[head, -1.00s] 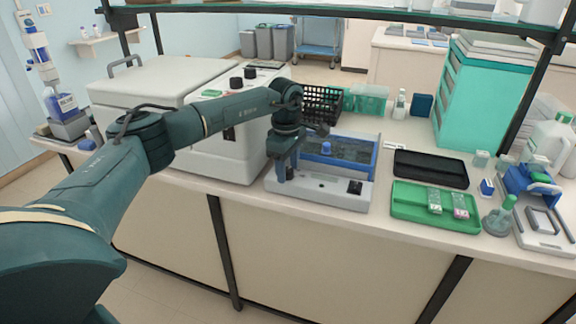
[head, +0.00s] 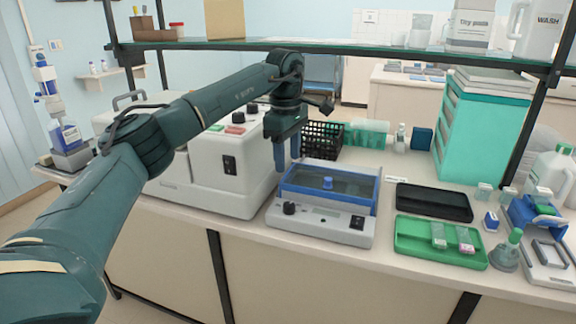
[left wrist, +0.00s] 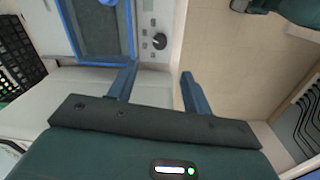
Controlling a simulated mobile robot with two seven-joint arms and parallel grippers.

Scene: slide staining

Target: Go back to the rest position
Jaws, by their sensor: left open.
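My left gripper (head: 287,160) hangs in the air in the head view, above and at the left side of the blue-lidded staining device (head: 318,228). Its two blue fingers point down and stand apart, with nothing between them. In the left wrist view the open fingers (left wrist: 158,88) show empty, with the device (left wrist: 155,22) beyond them at the top. The device's clear lid, with its blue frame and blue knob, is down.
A large white machine (head: 215,180) stands left of the device. A green tray (head: 412,250) with slides, a black tray (head: 434,201), and a black basket (head: 323,139) are on the bench. A glass shelf (head: 330,46) runs above the arm.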

